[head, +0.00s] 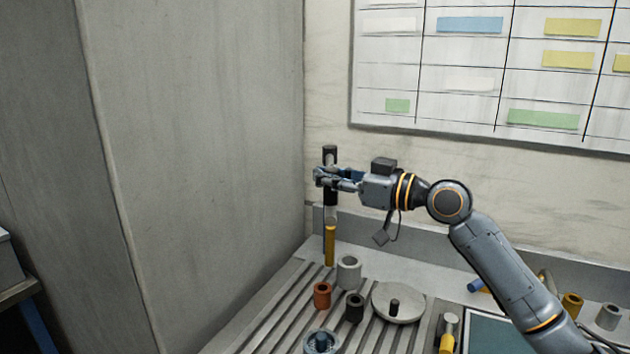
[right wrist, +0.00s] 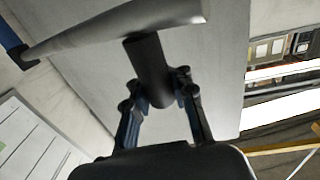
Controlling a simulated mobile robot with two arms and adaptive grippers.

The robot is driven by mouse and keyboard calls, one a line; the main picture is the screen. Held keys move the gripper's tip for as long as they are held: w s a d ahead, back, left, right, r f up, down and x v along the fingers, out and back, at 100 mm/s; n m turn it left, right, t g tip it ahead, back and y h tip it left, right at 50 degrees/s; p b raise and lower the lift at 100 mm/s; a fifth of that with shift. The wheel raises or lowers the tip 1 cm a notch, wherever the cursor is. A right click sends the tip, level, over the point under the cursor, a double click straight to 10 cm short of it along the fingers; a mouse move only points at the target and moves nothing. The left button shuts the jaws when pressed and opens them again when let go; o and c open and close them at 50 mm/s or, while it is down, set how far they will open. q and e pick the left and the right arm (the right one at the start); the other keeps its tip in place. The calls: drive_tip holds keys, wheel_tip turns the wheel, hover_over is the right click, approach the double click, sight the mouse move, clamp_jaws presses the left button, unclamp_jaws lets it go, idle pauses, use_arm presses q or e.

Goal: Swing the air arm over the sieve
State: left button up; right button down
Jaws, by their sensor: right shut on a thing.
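My right gripper (head: 326,179) is shut on a dark upright cylinder (head: 330,155), high at the back left of the bench. In the right wrist view the gripper (right wrist: 155,88) has its fingers on both sides of this dark cylinder (right wrist: 150,65), which joins a long grey bar (right wrist: 110,36); this looks like the air arm. A yellow upright piece (head: 330,245) shows below the gripper in the head view. I cannot tell for sure which thing is the sieve; a round blue-grey piece (head: 321,342) sits at the front edge of view. My left gripper is not in view.
On the slatted bench are an orange cup (head: 322,295), a black cup (head: 355,307), a pale cylinder (head: 348,272) and a round grey plate (head: 412,303) with a dark knob. A tall grey panel (head: 200,150) stands close at left. A chart board (head: 480,75) hangs behind.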

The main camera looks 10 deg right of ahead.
drive_tip(key=shift+s+a+f, duration=0.1)
drive_tip(key=shift+a+f, duration=0.1)
drive_tip(key=c, duration=1.5)
unclamp_jaws()
drive_tip(key=o, duration=0.4)
drive_tip(key=shift+s+r, duration=0.1)
drive_tip(key=shift+c, duration=0.2)
drive_tip(key=shift+o, duration=0.2)
drive_tip(key=shift+s+r, duration=0.15)
drive_tip(key=shift+d, duration=0.3)
drive_tip(key=v, duration=1.1)
drive_tip(key=shift+s, duration=0.25)
drive_tip(key=shift+d, duration=0.1)
